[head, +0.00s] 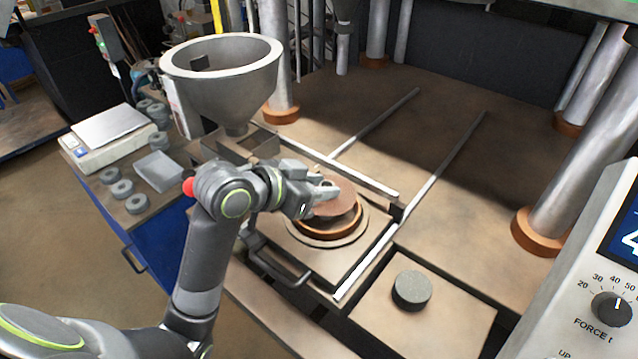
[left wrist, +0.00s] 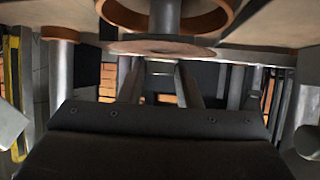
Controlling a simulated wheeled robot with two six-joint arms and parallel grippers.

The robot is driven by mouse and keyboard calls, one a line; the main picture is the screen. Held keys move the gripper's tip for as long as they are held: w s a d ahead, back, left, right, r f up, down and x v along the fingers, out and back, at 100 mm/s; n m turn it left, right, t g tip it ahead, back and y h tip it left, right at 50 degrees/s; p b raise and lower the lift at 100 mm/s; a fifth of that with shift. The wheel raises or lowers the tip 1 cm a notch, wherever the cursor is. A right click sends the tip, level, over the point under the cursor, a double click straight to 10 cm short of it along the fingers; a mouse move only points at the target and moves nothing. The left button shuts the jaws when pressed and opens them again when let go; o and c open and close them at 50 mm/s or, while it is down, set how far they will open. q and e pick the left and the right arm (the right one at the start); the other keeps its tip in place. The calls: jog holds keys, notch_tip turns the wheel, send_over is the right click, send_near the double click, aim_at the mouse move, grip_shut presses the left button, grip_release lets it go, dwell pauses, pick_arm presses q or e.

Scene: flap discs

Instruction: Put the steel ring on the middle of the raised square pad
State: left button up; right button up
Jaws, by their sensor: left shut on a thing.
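The disc sits over a round mould with an orange rim (head: 335,229). A beige square (head: 385,332) at the front right looks like the square pad; a dark round puck (head: 412,289) stands on it. My right gripper is not in view.
A grey funnel (head: 222,75) stands behind my left arm. A blue bench at left holds a scale (head: 110,135) and several grey rings (head: 122,188). Metal rails (head: 440,205) cross the press bed. A column (head: 580,175) and control panel (head: 590,290) stand at right.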

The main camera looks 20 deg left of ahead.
pick_arm(q)
jog(key=shift+f, duration=0.35)
dwell(0.5)
jog(key=o, duration=1)
